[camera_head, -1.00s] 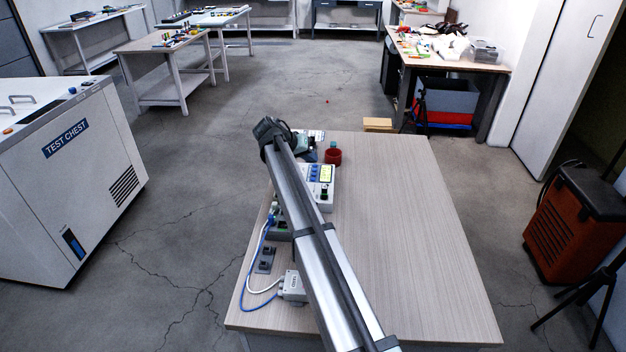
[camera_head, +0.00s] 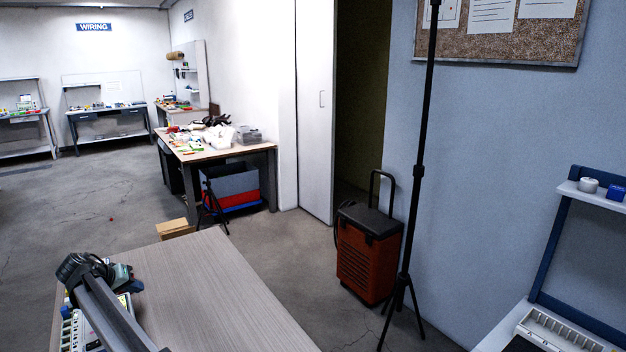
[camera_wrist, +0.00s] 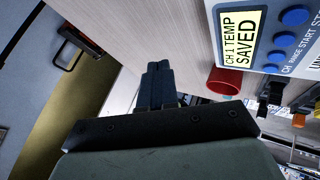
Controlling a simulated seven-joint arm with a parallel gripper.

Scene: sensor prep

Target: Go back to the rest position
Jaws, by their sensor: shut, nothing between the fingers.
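My gripper (camera_wrist: 157,82) shows in the wrist view with its two dark fingers together and nothing between them. It is above the wood-grain table (camera_wrist: 150,25), apart from the instrument. The instrument (camera_wrist: 285,35) has blue buttons and a screen reading "CH 1 TEMP SAVED". A red round cup-like part (camera_wrist: 224,82) sits beside the instrument, right of my fingers. In the head view my arm reaches over the left part of the table (camera_head: 200,290). The instrument (camera_head: 72,332) is partly hidden behind the arm there.
The right side of the table is bare. A workbench (camera_head: 215,150) with clutter stands behind it. An orange wheeled case (camera_head: 368,250) and a black tripod stand (camera_head: 405,270) are on the floor at the right. A shelf unit (camera_head: 590,195) is at the far right.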

